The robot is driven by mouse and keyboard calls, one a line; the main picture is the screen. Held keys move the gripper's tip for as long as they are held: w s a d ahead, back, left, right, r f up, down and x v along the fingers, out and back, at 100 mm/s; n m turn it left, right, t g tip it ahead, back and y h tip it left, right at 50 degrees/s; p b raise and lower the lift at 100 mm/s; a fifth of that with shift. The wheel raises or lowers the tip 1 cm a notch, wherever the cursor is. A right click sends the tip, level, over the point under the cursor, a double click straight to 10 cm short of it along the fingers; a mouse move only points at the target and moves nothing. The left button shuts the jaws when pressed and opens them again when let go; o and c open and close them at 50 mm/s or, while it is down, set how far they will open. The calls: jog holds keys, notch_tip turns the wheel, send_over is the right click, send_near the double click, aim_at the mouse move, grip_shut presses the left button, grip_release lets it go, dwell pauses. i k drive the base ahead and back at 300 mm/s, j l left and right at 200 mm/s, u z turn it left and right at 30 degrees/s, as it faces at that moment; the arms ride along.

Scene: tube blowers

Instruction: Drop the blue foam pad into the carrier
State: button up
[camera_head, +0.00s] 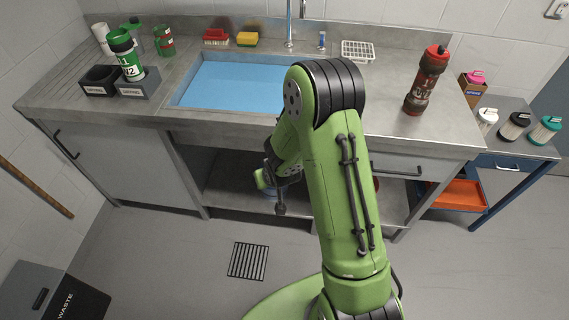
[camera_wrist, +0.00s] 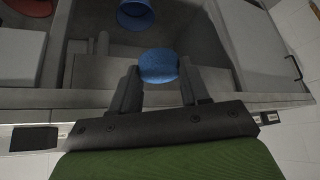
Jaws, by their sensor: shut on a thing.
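My gripper (camera_wrist: 159,84) is shut on a round blue pad (camera_wrist: 158,66), held between its fingertips in the wrist view. In the head view my gripper (camera_head: 279,205) hangs low in front of the open space under the counter, and the pad cannot be made out clearly there. A dark red cylinder with a red cap (camera_head: 425,82) stands on the counter at right. A green and white cylinder (camera_head: 126,57) stands in a dark holder (camera_head: 139,84) at left. Which of these is the carrier I cannot tell. Both are well away from my gripper.
A blue sink basin (camera_head: 232,84) is set in the counter (camera_head: 400,135). A blue bucket (camera_wrist: 135,15) is under the counter. White, black and teal-lidded containers (camera_head: 515,125) stand on a side table at right. A waste bin (camera_head: 60,295) is at lower left. The floor in front is clear.

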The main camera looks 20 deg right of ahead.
aim_at(134, 72)
jog(key=i+j+u, duration=0.55)
jog(key=i+u, duration=1.2)
jog(key=i+l+u, duration=0.3)
jog(key=u, duration=0.15)
jog(key=i, duration=0.1)
